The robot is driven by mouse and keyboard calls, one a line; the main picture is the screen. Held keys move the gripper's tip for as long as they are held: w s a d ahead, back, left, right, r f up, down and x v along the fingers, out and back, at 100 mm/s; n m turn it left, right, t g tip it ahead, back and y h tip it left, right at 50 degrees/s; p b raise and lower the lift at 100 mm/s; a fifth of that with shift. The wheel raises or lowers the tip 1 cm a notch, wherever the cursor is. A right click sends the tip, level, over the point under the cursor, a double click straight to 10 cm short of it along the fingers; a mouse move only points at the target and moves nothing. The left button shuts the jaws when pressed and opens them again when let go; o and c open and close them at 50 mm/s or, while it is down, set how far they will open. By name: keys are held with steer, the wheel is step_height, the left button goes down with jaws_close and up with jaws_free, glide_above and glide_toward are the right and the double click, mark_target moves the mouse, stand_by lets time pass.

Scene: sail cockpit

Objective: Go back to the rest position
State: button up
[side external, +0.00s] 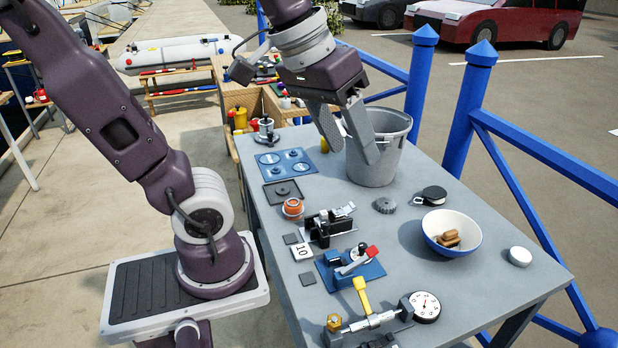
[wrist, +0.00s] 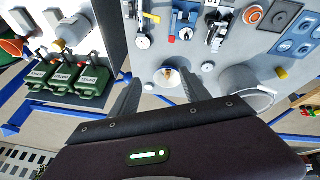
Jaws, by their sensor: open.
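My gripper (side external: 352,135) hangs above the grey table (side external: 405,240), in front of the grey bucket (side external: 372,178) in the side view. Its two fingers are spread apart with nothing between them. In the wrist view my gripper (wrist: 160,92) also shows open, its fingers pointing toward the table. A white and blue bowl (side external: 452,232) with brown pieces in it stands on the table, and it shows between the fingers in the wrist view (wrist: 159,78). The fingers appear clear of the table.
Blue railing (side external: 465,110) runs behind the table.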

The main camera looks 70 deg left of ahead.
steer(key=s+d+f+m, duration=0.1)
steer(key=s+f+m, duration=0.2)
steer(key=s, duration=0.3)
steer(key=shift+s+d+f+m+t+y, duration=0.3)
steer(key=shift+f+y, duration=0.1)
steer(key=shift+f, duration=0.3)
